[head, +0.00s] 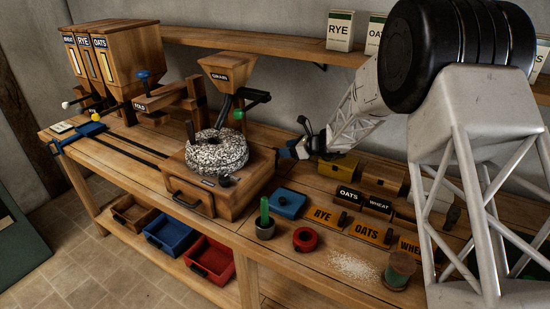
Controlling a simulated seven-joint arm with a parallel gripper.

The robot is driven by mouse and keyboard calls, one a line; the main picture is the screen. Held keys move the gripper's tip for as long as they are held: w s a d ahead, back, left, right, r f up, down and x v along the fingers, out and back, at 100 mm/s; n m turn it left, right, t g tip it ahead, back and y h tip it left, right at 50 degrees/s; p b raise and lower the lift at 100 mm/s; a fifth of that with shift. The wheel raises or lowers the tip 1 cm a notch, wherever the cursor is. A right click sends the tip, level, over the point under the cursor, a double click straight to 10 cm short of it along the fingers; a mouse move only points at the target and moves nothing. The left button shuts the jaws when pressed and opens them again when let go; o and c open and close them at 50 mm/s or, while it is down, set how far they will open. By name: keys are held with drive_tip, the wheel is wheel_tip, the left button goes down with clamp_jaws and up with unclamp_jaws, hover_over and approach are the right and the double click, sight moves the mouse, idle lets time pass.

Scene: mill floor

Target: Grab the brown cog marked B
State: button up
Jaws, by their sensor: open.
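I cannot make out a brown cog marked B anywhere in the head view; part of the right side of the bench is hidden behind my arm. My gripper (298,137) is open, with its dark fingers pointing left. It is in the air above the back of the bench, to the right of the speckled millstone (217,151). I see nothing held between its fingers, though they are small in this view.
The wooden bench (262,228) carries a mill with a grain hopper (228,73), a blue box (287,203), a red ring (305,239), a grey pot (265,229), a green spool (400,268) and labelled orange plates (325,216). Coloured trays (209,260) sit below.

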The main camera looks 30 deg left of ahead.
sight(275, 149)
drive_tip(key=shift+a+f, duration=0.2)
drive_tip(key=shift+a, duration=0.2)
drive_tip(key=shift+x, duration=2.6)
drive_tip(key=c, duration=1)
drive_tip(key=shift+r, duration=5)
